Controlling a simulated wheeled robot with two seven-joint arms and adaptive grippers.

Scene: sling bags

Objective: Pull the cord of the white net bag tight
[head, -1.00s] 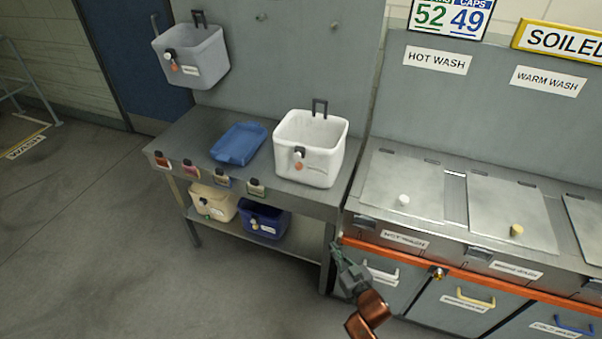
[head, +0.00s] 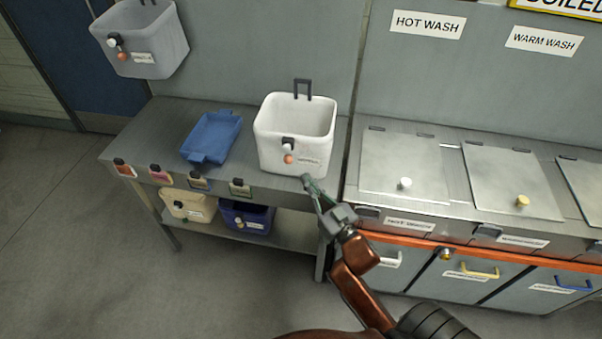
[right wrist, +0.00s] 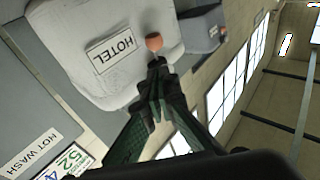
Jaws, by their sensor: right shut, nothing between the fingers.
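The white net bag (head: 281,155) stands upright on the metal bench, its mouth open and a dark hook loop at its back. On its front are a black cord lock (head: 288,143), an orange ball (head: 289,159) and a label, which reads HOTEL in the right wrist view (right wrist: 114,50). My right gripper (head: 308,183) is shut and empty, below and right of the ball in the head view. In the right wrist view its fingertips (right wrist: 157,66) point towards the orange ball (right wrist: 154,42); contact cannot be told. The black lock is not clear there. My left gripper is out of view.
A blue tray (head: 212,136) lies left of the bag. A grey bag (head: 150,40) hangs on the wall. Cream (head: 188,205) and navy (head: 246,217) bags sit on the lower shelf. Small tags line the bench edge. Lidded wash bins (head: 405,165) stand at right.

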